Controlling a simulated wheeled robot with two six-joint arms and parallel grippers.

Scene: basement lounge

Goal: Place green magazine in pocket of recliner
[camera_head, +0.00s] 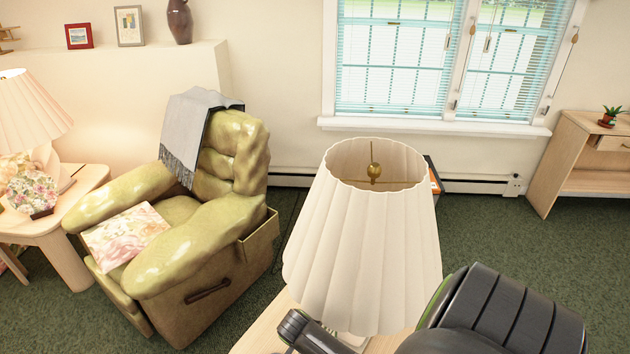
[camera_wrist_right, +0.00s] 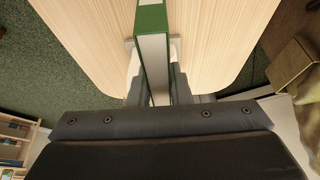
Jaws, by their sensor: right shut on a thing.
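In the right wrist view my right gripper (camera_wrist_right: 153,60) is shut on the green magazine (camera_wrist_right: 151,18), which stands on edge between the fingers with its pale page side showing, over a light wood tabletop (camera_wrist_right: 215,40). In the head view the magazine and the fingertips are not visible; dark parts of my right arm show at the bottom right. The olive-green recliner (camera_head: 230,215) stands left of centre. A pocket-like panel (camera_head: 262,238) is on its right side, behind a dark handle; its inside is hidden. My left gripper is not in view.
A large pleated lampshade (camera_head: 365,240) stands on the wood table right of the recliner and blocks much of the view. A floral cushion (camera_head: 125,237) and grey throw (camera_head: 186,135) are on the recliner. Another lamp table (camera_head: 75,200) stands left. Green carpet (camera_head: 485,225) is open at right.

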